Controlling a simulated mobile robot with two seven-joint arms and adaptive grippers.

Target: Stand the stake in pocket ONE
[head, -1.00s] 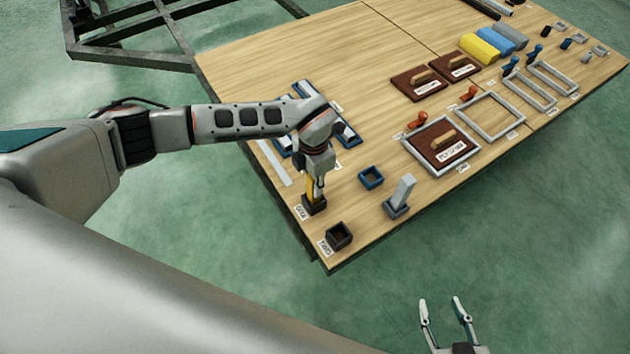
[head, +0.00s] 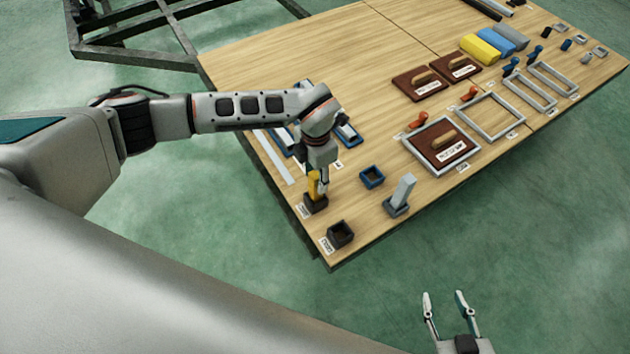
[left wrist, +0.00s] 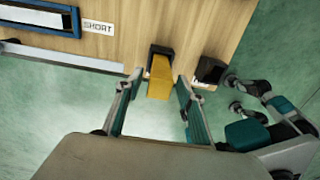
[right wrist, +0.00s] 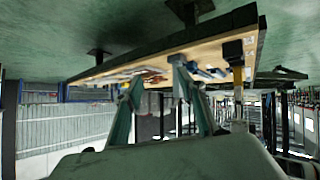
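A yellow stake (head: 314,187) stands in a dark square pocket (head: 316,206) near the table's front left corner. The stake also shows in the left wrist view (left wrist: 160,78), with its lower end inside the black pocket (left wrist: 161,51). My left gripper (head: 321,184) is at the stake's upper part. In the left wrist view its fingers (left wrist: 157,112) are spread wide, one on each side of the stake with gaps between. My right gripper (head: 449,298) is open and empty off the table's front edge. Its spread fingers show in the right wrist view (right wrist: 155,75).
An empty dark pocket (head: 340,234) sits at the near corner. A blue pocket (head: 371,177) and a grey pocket (head: 397,207) holding a grey stake (head: 404,187) stand to the right. Blue trays lie under my left arm. Frames and brown lids lie further right.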

